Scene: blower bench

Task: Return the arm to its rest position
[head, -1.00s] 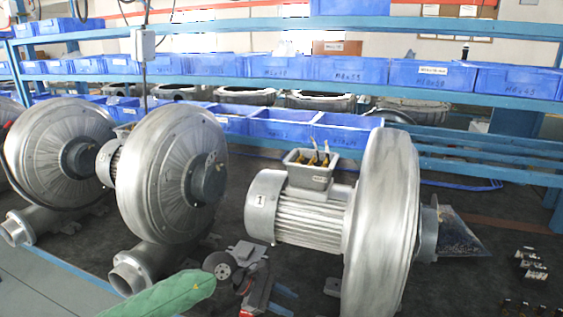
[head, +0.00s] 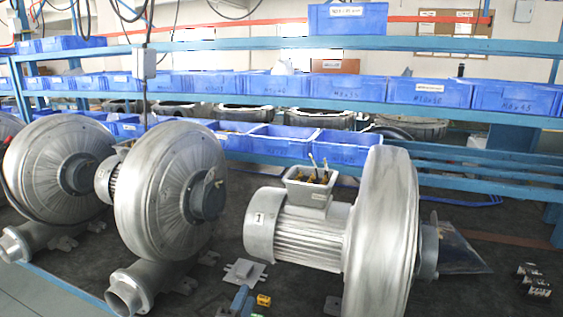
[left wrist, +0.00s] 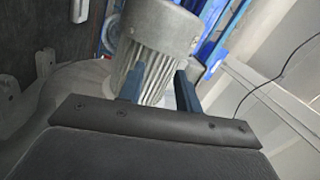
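My left gripper shows in the left wrist view (left wrist: 158,75) with its two blue fingers apart and nothing between them. Behind the fingers is a ribbed grey motor (left wrist: 157,32). In the head view only a blue piece of the left gripper (head: 238,299) shows at the bottom edge, in front of the blower motor (head: 297,238); the rest of that arm is out of frame. My right arm and gripper are not in view.
Silver blowers stand on the dark bench: one at right (head: 382,235), one left of centre (head: 170,190), one far left (head: 60,170). A grey plate (head: 244,272) and a small yellow part (head: 263,300) lie in front. Blue bins (head: 430,92) line the shelves behind.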

